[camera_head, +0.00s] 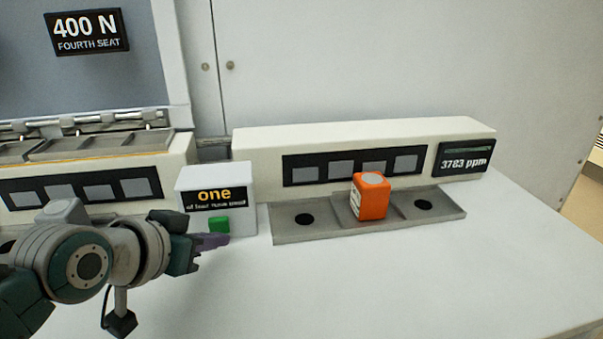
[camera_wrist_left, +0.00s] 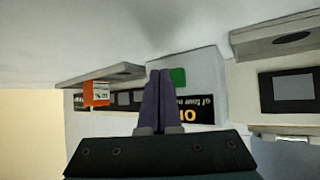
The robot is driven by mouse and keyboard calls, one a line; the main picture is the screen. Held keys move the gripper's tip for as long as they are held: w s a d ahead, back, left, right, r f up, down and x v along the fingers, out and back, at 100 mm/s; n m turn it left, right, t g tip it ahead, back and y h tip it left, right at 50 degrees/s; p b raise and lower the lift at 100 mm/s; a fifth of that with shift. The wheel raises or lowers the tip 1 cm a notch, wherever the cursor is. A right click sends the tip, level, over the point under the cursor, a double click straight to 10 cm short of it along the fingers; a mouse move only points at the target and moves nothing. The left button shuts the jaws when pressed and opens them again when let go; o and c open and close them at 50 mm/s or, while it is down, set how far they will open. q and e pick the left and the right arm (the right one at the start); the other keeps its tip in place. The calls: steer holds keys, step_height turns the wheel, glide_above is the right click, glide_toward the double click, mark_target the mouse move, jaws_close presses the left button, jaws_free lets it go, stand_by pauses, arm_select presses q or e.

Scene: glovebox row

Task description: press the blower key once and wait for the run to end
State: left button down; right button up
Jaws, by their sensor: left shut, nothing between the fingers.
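The blower key appears to be the green key (camera_head: 218,224) low on the front of a white box (camera_head: 240,196) labelled "one". My left gripper (camera_head: 226,240) is shut and empty, with its purple fingertips just in front of and slightly below the green key. In the left wrist view the shut fingers (camera_wrist_left: 159,75) point toward the box, and the green key (camera_wrist_left: 178,77) shows just beside their tips. I cannot tell whether they touch it. A display (camera_head: 466,157) on the long white unit reads "3783 ppm". My right gripper is not in view.
An orange container (camera_head: 374,199) stands on the middle of a grey tray (camera_head: 290,236) before the long white unit (camera_head: 262,143). A second unit (camera_head: 90,160) stands at the left, under a "400 N FOURTH SEAT" sign (camera_head: 86,32). The white bench (camera_head: 400,280) is clear in front.

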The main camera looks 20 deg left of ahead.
arm_select(q)
steer(key=shift+w+a, duration=0.25)
steer(key=shift+w, duration=0.1)
steer(key=shift+w+a, duration=0.1)
steer(key=shift+w, duration=0.1)
stand_by(0.5)
steer(key=shift+s+d+r+p, duration=0.1)
steer(key=shift+s+d+p, duration=0.15)
steer(key=shift+s+p, duration=0.2)
steer(key=shift+s+d, duration=0.1)
